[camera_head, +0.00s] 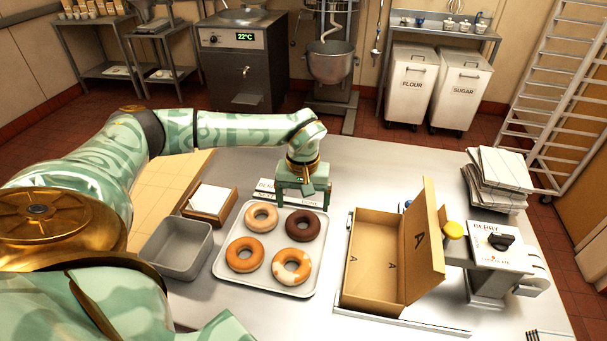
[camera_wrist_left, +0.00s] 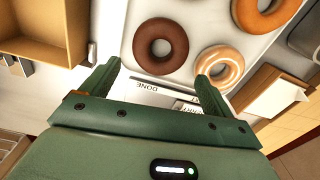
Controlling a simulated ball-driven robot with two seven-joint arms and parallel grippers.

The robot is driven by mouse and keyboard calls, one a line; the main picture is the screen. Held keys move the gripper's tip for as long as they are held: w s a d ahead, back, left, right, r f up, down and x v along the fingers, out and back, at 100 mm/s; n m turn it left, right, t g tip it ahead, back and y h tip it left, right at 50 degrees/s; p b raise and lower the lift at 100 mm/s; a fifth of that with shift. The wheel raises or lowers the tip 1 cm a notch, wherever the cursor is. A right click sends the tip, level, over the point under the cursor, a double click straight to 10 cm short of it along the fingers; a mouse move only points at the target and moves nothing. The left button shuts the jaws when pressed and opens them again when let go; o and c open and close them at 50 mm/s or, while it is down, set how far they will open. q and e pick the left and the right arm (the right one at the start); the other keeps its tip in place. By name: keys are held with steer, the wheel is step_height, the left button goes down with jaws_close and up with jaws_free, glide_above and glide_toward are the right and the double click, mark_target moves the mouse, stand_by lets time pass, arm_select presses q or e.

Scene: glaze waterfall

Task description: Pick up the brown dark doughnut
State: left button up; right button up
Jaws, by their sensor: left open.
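The brown dark doughnut (camera_head: 303,225) lies at the back right of a white tray (camera_head: 270,283) in the head view. It also shows in the left wrist view (camera_wrist_left: 160,47), beyond the fingertips and roughly between them. My left gripper (camera_head: 304,200) is open and empty, above the table at the tray's back edge, behind the dark doughnut. Its two green fingers (camera_wrist_left: 156,75) are spread in the left wrist view. A pale glazed doughnut (camera_head: 261,217), an orange-brown doughnut (camera_head: 244,254) and a white-patched doughnut (camera_head: 292,266) share the tray. My right gripper does not show.
An open cardboard box (camera_head: 374,262) with a raised flap stands right of the tray. A grey bin (camera_head: 177,250) and a wooden holder with white paper (camera_head: 209,201) are on the left. A label card (camera_head: 266,186) lies behind the tray. A dispenser (camera_head: 493,275) stands far right.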

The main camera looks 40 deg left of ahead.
mark_target(303, 220)
arm_select(q)
steer(key=f, duration=0.6)
steer(key=shift+s+d+f+b, duration=0.2)
steer(key=shift+f+b, duration=0.15)
steer(key=c, duration=0.6)
